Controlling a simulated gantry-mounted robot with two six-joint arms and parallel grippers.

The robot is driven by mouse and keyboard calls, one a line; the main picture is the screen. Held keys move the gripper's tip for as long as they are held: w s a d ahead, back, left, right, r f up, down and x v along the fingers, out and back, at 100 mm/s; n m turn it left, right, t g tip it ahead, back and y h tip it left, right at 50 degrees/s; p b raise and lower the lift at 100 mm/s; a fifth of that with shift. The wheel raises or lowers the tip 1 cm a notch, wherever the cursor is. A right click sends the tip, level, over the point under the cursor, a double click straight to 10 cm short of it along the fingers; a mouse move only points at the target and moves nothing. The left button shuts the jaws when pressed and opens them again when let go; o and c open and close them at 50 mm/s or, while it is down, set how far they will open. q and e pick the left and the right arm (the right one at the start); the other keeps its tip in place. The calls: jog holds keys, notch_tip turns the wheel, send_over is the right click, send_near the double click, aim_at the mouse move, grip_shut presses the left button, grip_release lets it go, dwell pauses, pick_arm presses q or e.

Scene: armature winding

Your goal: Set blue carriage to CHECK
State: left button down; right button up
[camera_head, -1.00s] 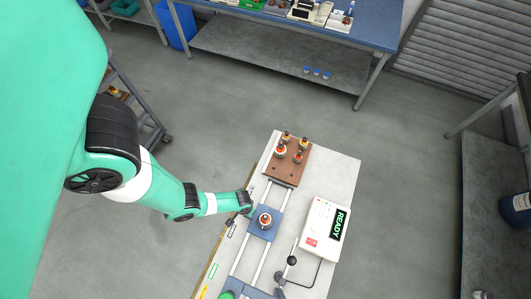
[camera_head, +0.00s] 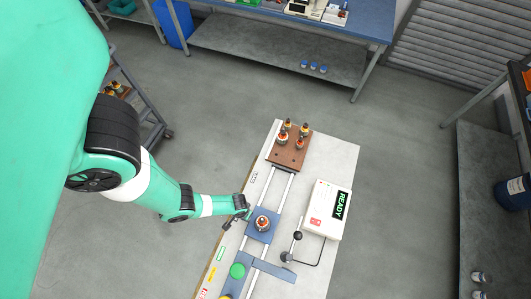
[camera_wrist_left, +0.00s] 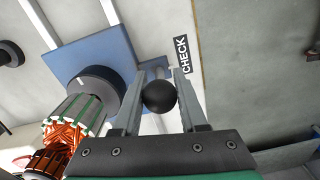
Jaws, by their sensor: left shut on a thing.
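The blue carriage (camera_head: 261,236) sits on two pale rails, with a copper-wound armature (camera_head: 262,222) standing on it. In the left wrist view, the blue plate (camera_wrist_left: 92,52) and the armature (camera_wrist_left: 75,120) show at left. My left gripper (camera_wrist_left: 155,88) is shut on a black ball knob (camera_wrist_left: 160,96) beside the carriage's edge. The CHECK label (camera_wrist_left: 184,54) lies on the bench just beside the right-hand finger. In the head view my left gripper (camera_head: 245,213) is at the carriage's left side. My right gripper is not in view.
A brown block (camera_head: 288,157) with several pegged parts stands at the rails' far end. A white box (camera_head: 322,207) reading READY is right of the rails, near a black-knobbed lever (camera_head: 298,236). A green round part (camera_head: 237,270) is near the front.

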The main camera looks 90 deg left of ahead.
pick_arm(q)
jog(key=c, duration=0.5)
grip_release()
notch_tip(320, 180, up, 7)
jog(key=p, duration=0.4)
jog(key=shift+f, duration=0.1)
jog(key=shift+r, duration=0.35)
